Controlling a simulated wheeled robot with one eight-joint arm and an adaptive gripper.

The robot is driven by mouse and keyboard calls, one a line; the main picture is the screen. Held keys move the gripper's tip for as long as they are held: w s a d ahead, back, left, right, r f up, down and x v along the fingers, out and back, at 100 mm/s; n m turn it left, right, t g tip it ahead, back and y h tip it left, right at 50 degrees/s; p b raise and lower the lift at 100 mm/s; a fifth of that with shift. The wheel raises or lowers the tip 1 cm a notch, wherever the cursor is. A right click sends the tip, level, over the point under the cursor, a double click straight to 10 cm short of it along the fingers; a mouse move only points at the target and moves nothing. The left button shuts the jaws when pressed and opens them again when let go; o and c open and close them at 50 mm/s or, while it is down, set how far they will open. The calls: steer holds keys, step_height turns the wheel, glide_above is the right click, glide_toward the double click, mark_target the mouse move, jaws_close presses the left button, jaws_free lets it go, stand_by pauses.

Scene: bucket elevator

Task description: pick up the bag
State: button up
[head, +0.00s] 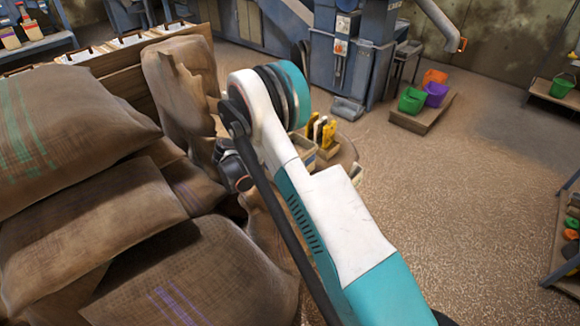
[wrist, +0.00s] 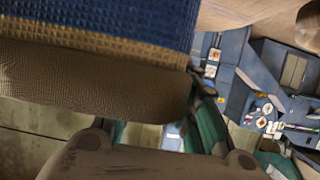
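Several brown burlap bags are piled at the left of the head view. The top bag (head: 70,125) has green stripes and lies on others. A lower bag (head: 195,275) in front has faint purple stripes. An upright bag (head: 183,85) stands behind, with a ragged top edge. My gripper (head: 236,168) is beside the right side of the pile, partly hidden by my arm; its fingertips are not clear. In the wrist view, blue and tan woven cloth (wrist: 100,25) and a brown woven surface (wrist: 90,80) fill the upper left, very close. I cannot tell whether the gripper touches a bag.
Green, orange and purple buckets (head: 436,93) sit on a low platform. Blue machinery (head: 350,50) stands at the back. A shelf (head: 565,240) is at the right edge. The floor (head: 480,200) between is clear.

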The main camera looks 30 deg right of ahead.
steer(key=shift+c, duration=0.4)
jaws_close()
steer(key=shift+r, duration=0.2)
step_height(320, 180, up, 20)
steer(key=p, duration=0.7)
steer(key=shift+f, duration=0.15)
